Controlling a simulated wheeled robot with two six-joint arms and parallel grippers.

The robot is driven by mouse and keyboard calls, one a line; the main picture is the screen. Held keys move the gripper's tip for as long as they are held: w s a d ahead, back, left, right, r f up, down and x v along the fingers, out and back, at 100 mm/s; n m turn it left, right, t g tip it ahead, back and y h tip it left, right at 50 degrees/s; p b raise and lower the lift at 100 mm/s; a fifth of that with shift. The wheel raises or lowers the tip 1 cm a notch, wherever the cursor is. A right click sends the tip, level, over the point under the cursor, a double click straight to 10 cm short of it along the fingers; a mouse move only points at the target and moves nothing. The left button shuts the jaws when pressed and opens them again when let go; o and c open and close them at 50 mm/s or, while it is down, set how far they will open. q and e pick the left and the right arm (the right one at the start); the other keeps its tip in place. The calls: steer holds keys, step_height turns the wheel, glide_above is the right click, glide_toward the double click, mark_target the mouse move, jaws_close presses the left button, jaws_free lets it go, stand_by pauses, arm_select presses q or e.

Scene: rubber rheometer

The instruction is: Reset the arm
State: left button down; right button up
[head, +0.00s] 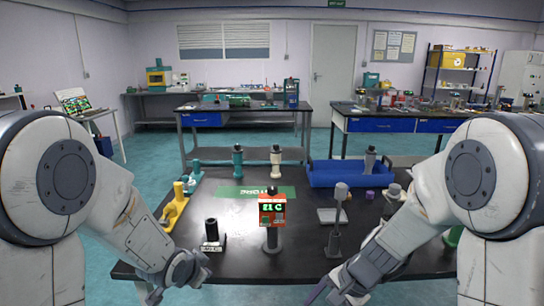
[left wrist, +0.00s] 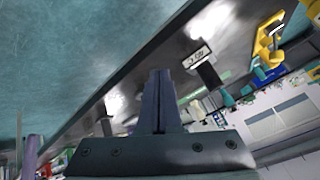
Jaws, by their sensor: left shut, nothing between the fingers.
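My left arm (head: 125,225) comes in from the left and bends down to the table's front left edge. My left gripper (head: 154,296) is at the bottom of the head view, partly cut off. In the left wrist view its fingers (left wrist: 160,75) are together with nothing between them. My right arm (head: 415,225) reaches in from the right. My right gripper (head: 322,293) is low at the table's front edge, partly cut off, and its opening is unclear. Neither gripper visibly touches an object.
The black table (head: 180,258) carries a red display device (head: 272,212) on a stand, a black cylinder (head: 211,231) with a label, a yellow tool (head: 174,207), a grey upright stand (head: 336,225) and a blue tray (head: 335,178). Teal floor is free to the left.

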arm_select(q)
steer(key=s+a+n+g+y, duration=0.15)
steer(key=s+n+g, duration=0.5)
steer(key=s, duration=0.85)
arm_select(e)
steer(key=s+d+r+n+t+h, duration=0.1)
steer(key=s+d+r+n+h, duration=0.1)
steer(key=s+d+n+h, duration=0.6)
arm_select(q)
steer(key=s+d+r+m+g+h+p, duration=0.1)
steer(key=s+d+r+m+p, duration=0.5)
steer(key=s+d+r, duration=0.5)
steer(key=s+d, duration=0.2)
steer(key=shift+s+d+r+p, duration=0.2)
steer(key=shift+s+r+p, duration=0.1)
steer(key=shift+s, duration=0.1)
arm_select(e)
steer(key=s+a+r+n+g+y, duration=0.2)
steer(key=s+a+r+n+y, duration=0.2)
steer(key=s+a+r+n, duration=0.5)
steer(key=s+a+r, duration=0.2)
steer(key=a+r, duration=0.1)
steer(key=a, duration=0.2)
steer(key=shift+s+a+r+n, duration=0.15)
steer(key=shift+s+a+n, duration=0.05)
steer(key=shift+s+n, duration=0.2)
